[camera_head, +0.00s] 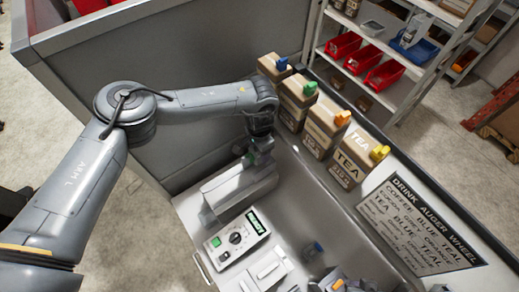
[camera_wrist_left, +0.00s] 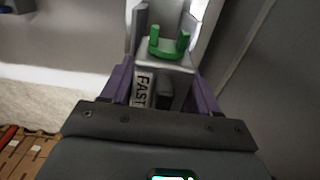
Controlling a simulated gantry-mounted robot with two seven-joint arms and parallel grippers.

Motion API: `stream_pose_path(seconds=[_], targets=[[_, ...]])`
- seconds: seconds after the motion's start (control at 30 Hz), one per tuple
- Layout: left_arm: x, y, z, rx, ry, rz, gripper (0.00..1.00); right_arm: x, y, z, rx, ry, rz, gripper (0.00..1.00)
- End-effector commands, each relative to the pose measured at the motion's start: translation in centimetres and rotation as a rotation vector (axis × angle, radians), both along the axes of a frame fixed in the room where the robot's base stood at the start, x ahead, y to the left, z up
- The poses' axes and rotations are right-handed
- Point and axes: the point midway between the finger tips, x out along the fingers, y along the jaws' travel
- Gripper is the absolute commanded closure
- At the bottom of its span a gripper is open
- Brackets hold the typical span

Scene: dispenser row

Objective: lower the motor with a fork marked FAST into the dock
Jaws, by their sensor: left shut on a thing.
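The motor is a pale block with a black-on-white FAST label and a green two-pronged fork (camera_wrist_left: 168,48) in the left wrist view. My left gripper (camera_wrist_left: 165,78) is shut on it, with a purple finger on each side. In the head view, my left gripper (camera_head: 254,150) is over the grey dock-like housing (camera_head: 235,192), and a bit of the green fork shows there. The arm hides most of the motor in that view. I cannot tell whether the motor touches the housing.
Several cartons with coloured tops, one the TEA carton (camera_head: 352,163), stand in a row along the counter's back edge. A control box (camera_head: 236,238) with a knob and green display is in front of the housing. A sign (camera_head: 420,220) lies at the right.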

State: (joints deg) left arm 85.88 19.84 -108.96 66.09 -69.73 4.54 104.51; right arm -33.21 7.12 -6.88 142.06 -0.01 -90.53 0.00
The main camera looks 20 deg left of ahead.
Motion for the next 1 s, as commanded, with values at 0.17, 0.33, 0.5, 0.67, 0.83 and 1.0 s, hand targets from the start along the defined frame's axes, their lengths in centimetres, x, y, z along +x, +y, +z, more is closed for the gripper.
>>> stream_pose_path(seconds=[0.17,0.33,0.5,0.67,0.83,1.0], targets=[[0.05,0.03,0.19,-0.001,-0.002,0.001,0.85,0.01,0.06,0.38,0.003,-0.001,-0.001,1.00],[0.04,0.04,0.12,0.000,-0.002,0.001,0.85,0.01,0.13,0.45,0.005,0.000,-0.004,1.00],[0.04,0.04,0.11,0.000,-0.002,0.001,0.85,0.02,0.18,0.44,0.008,-0.001,-0.005,1.00],[0.03,0.03,0.07,0.000,-0.002,0.001,0.85,0.01,0.18,0.42,0.008,-0.001,-0.005,1.00],[0.02,0.03,-0.11,-0.001,-0.002,0.001,0.85,0.01,0.18,0.32,0.007,-0.001,-0.005,1.00],[0.01,0.01,-0.47,-0.001,-0.002,0.002,0.85,0.01,0.13,0.13,0.005,0.000,-0.004,1.00]])
